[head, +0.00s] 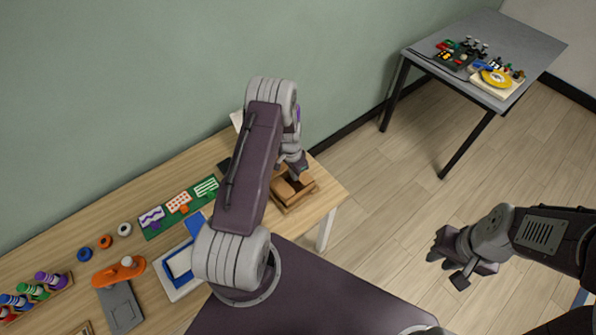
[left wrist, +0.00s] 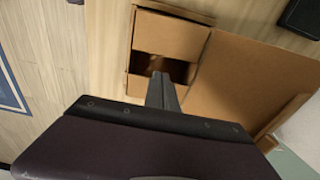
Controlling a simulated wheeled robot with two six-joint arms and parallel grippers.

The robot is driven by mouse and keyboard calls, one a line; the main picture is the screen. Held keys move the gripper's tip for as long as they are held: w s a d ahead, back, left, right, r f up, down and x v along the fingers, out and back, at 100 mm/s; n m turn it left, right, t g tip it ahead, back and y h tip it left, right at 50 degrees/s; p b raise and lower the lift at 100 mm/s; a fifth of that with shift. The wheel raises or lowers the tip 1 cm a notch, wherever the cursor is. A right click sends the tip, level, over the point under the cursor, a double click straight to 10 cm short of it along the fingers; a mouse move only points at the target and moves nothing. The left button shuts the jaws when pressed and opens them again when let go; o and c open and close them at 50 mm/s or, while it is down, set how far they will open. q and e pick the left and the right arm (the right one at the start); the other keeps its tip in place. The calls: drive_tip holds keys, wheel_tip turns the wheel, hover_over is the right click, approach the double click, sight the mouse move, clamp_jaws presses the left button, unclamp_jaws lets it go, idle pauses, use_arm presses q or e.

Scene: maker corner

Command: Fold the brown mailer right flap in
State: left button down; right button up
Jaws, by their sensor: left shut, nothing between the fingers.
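The brown mailer (head: 302,192) sits near the right end of the wooden table, partly hidden behind my left arm. In the left wrist view it shows as a cardboard box with a wide lid panel (left wrist: 235,85) on the right. One flap (left wrist: 172,35) lies across the upper part of the box, and a smaller panel (left wrist: 141,87) shows at the lower part. A dark gap opens between them. My left gripper (head: 300,170) is shut and empty at the mailer; its fingers (left wrist: 162,90) show over the lower panel. Contact is unclear. My right gripper (head: 448,264) is open and empty over the floor.
The wooden table (head: 70,225) holds a green card board (head: 179,207), a blue and white tray (head: 178,265), an orange-handled tool (head: 119,271) and several spools. A dark object (left wrist: 302,18) lies near the mailer. A grey side table (head: 540,45) stands apart at the back right.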

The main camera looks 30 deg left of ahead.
use_arm(q)
drive_tip(key=shift+s+f+b, duration=0.2)
drive_tip(key=shift+f+b, duration=0.2)
drive_tip(key=shift+b, duration=0.05)
use_arm(e)
drive_tip(key=shift+s+f, duration=0.1)
drive_tip(key=shift+f, duration=0.55)
use_arm(q)
drive_tip(key=shift+r+p, duration=0.6)
drive_tip(key=shift+r, duration=0.35)
use_arm(e)
drive_tip(key=shift+r, duration=0.55)
